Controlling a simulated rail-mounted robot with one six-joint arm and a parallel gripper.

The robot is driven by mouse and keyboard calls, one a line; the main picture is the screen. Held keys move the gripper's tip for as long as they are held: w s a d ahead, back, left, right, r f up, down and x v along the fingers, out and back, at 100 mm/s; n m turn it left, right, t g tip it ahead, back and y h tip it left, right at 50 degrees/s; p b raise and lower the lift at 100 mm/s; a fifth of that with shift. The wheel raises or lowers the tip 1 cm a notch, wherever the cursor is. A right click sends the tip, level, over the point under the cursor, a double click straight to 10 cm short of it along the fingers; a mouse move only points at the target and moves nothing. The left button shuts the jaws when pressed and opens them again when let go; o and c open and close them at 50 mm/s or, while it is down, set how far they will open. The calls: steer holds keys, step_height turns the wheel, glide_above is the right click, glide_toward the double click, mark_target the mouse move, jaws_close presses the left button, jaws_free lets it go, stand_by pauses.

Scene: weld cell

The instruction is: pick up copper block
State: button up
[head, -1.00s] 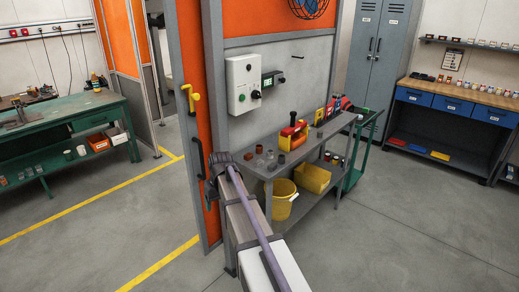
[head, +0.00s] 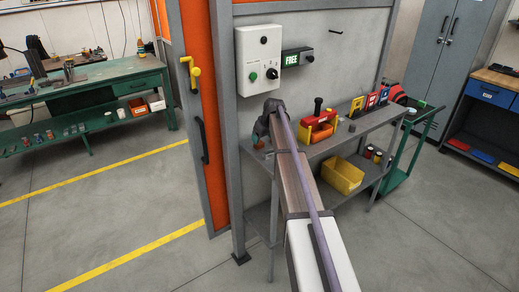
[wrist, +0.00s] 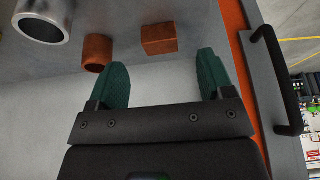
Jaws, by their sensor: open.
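The copper block (wrist: 159,39), a small orange-brown box shape, lies on the grey bench top in the wrist view. My gripper (wrist: 163,76) is open and empty, with its two green fingers apart. In the head view, my gripper (head: 257,143) is low over the left end of the grey bench (head: 372,122). My arm hides much of that end there, and I cannot make out the block clearly.
A copper-coloured round piece (wrist: 97,52) and a grey metal tube (wrist: 43,20) lie left of the block. A dark handle (wrist: 277,75) on the orange-edged door is close on the right. A red-yellow tool (head: 319,126) stands farther along the bench, below a control box (head: 259,60).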

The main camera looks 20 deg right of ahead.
mark_target(260, 143)
steer(key=b+x, duration=0.5)
steer(key=shift+w+f, duration=0.1)
steer(key=shift+f, duration=0.1)
steer(key=shift+r, duration=0.3)
steer(key=c, duration=1.2)
steer(key=shift+p, duration=0.3)
step_height(260, 143, up, 10)
steer(key=p, duration=1)
